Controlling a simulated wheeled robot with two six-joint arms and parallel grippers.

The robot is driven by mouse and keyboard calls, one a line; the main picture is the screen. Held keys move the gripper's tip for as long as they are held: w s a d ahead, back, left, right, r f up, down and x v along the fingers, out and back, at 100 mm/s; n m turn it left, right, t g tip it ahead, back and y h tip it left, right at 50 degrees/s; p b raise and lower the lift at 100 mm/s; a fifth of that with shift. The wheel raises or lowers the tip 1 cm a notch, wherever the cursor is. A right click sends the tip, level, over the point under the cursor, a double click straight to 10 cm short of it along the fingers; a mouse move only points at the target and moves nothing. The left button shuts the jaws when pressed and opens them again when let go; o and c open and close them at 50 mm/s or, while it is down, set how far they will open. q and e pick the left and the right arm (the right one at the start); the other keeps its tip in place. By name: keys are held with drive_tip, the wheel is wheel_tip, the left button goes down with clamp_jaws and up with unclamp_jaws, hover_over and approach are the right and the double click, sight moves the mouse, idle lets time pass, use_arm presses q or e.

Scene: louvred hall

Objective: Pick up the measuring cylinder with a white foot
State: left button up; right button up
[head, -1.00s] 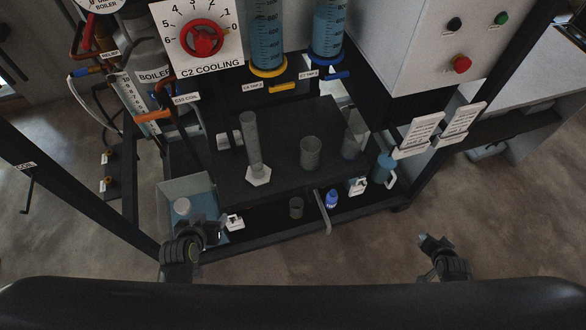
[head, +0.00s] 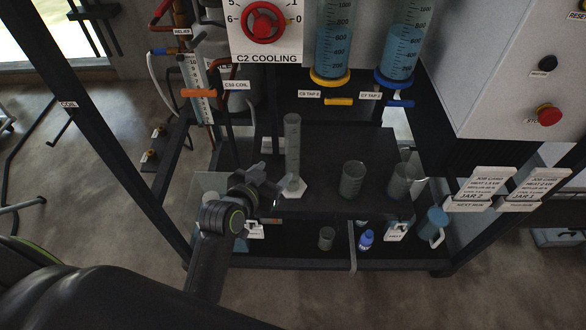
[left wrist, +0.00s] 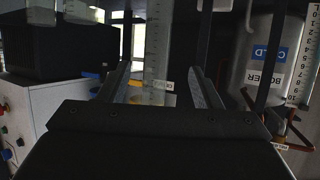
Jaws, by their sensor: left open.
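The measuring cylinder (head: 292,145) is tall, clear and narrow, with a white foot (head: 291,188). It stands upright on the dark shelf in the head view. My left gripper (head: 266,184) is open and empty, just left of the cylinder's lower part, near the foot. In the left wrist view a clear graduated tube (left wrist: 158,45), which looks like the cylinder, shows between and beyond the open fingers (left wrist: 158,75). Its foot cannot be made out there. My right gripper is not in view.
Two clear beakers (head: 353,179) (head: 402,181) stand to the right on the dark shelf (head: 335,140). Below are a small beaker (head: 326,238), a blue bottle (head: 366,239) and a blue jug (head: 433,225). The cooling dial (head: 263,22) and blue-filled columns (head: 335,40) are behind.

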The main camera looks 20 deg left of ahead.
sight(289, 160)
use_arm(q)
drive_tip(key=shift+x, duration=5.5)
drive_tip(key=shift+d, duration=0.15)
clamp_jaws()
